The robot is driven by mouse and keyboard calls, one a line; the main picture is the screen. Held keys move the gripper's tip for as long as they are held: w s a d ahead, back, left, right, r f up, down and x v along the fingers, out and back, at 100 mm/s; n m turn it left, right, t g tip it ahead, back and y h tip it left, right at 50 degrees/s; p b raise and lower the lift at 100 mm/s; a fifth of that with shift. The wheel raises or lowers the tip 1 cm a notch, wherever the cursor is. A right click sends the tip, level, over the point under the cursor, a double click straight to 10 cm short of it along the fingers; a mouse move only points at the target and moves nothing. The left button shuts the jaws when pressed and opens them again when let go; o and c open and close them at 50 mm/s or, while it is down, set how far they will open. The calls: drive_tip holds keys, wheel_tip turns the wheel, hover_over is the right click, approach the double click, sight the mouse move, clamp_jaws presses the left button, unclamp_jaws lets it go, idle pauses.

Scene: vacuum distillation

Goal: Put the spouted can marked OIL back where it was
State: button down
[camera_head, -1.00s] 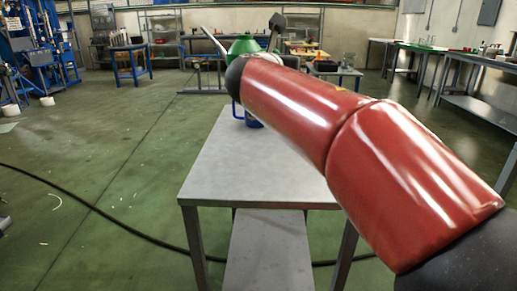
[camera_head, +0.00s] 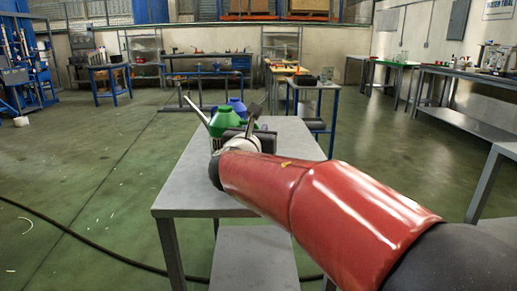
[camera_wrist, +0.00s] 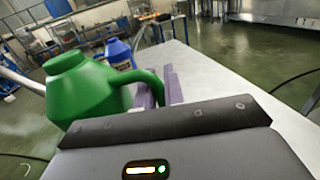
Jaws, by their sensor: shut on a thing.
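A green can (camera_head: 224,121) with a long grey spout is at my gripper, over the far part of the grey table (camera_head: 178,193). In the wrist view the green can (camera_wrist: 84,94) stands left of the fingers, its looped handle reaching to them. My gripper (camera_wrist: 163,88) is shut on that handle. No OIL mark is readable on the side I see. A blue can (camera_head: 238,104) with a label stands just behind the green one; it also shows in the wrist view (camera_wrist: 120,53). I cannot tell whether the green can's base touches the table.
The table top right of my gripper is clear. A small side table (camera_head: 318,88) with items stands behind, and long benches (camera_head: 470,103) run along the right. A black cable (camera_head: 75,247) lies on the floor at left.

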drive_tip(key=shift+f+b, duration=0.3)
drive_tip(key=shift+f, duration=1.5)
drive_tip(key=shift+f, duration=0.2)
drive_tip(key=c, duration=1.5)
unclamp_jaws()
drive_tip(key=shift+r, duration=0.15)
drive_tip(key=v, duration=1.2)
drive_tip(key=shift+b, duration=0.35)
